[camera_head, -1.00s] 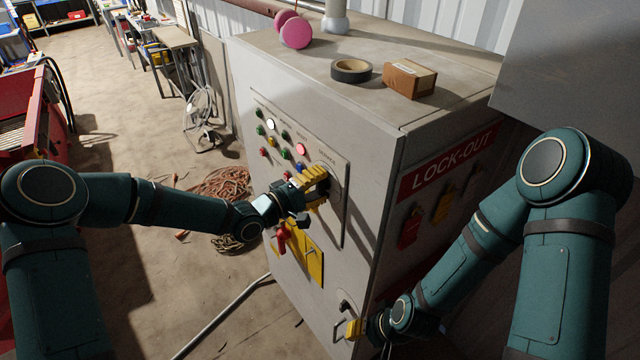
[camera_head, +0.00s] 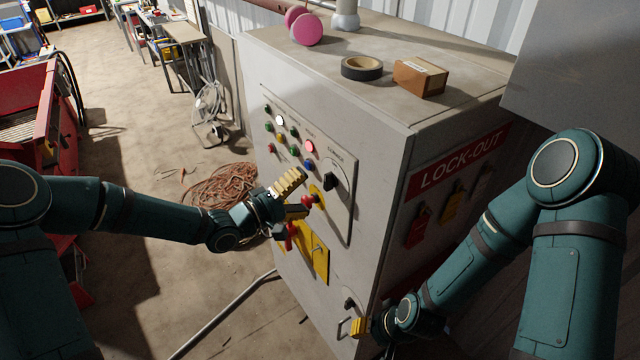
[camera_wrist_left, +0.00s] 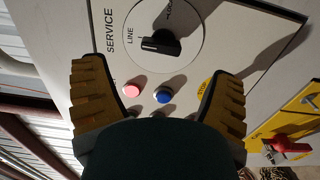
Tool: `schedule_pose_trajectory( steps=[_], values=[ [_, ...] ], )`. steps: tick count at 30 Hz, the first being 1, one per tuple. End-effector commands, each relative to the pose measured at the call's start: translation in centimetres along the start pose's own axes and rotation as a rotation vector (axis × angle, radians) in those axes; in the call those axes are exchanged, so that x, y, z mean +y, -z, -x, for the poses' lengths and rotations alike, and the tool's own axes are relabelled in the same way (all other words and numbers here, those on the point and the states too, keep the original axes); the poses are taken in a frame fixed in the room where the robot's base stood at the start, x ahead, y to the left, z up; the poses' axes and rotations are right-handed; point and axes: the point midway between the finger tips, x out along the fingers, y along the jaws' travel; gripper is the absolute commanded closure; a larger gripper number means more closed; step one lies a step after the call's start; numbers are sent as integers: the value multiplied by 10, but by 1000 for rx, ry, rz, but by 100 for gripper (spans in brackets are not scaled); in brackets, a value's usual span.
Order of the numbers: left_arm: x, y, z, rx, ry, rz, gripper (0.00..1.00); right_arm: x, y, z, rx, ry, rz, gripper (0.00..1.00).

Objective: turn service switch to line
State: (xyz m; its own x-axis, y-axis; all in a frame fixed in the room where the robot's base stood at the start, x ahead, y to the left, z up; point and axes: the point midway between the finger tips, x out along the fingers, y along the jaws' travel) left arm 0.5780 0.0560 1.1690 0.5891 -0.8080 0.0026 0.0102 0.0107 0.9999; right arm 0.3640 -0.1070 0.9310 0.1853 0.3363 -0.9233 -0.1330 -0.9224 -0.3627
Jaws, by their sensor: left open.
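The service switch is a black rotary knob (camera_head: 333,181) on a round plate on the grey cabinet's front panel. In the left wrist view the knob (camera_wrist_left: 162,43) has its bar pointing left, roughly toward the LINE label (camera_wrist_left: 128,35). My left gripper (camera_head: 298,196) is open and empty, below and left of the knob and apart from it. Its two yellow fingers stand wide apart in the left wrist view (camera_wrist_left: 160,72). My right gripper (camera_head: 362,327) is low at the cabinet front, beside a small handle (camera_head: 341,327); whether it grips anything is unclear.
A red stop button (camera_head: 311,202) is close to the left fingers. Below is a red lever (camera_head: 290,232) on a yellow plate (camera_head: 317,262). Coloured push buttons (camera_head: 295,133) are above left. Black tape (camera_head: 361,68) and a brown box (camera_head: 419,77) lie on the cabinet (camera_head: 385,115).

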Motion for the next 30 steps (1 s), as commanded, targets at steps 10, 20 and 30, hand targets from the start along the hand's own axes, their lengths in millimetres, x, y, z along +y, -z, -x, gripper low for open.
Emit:
schedule_pose_trajectory(
  steps=[10,20,30],
  values=[
    [0,0,48,1,0,1,15,0,0,0,0,0,0,53],
    [0,0,52,0,-1,0,15,0,0,0,0,0,0,53],
    [-15,-2,49,13,28,-9,15,2,-1,-6,0,0,0,53]
  ],
)
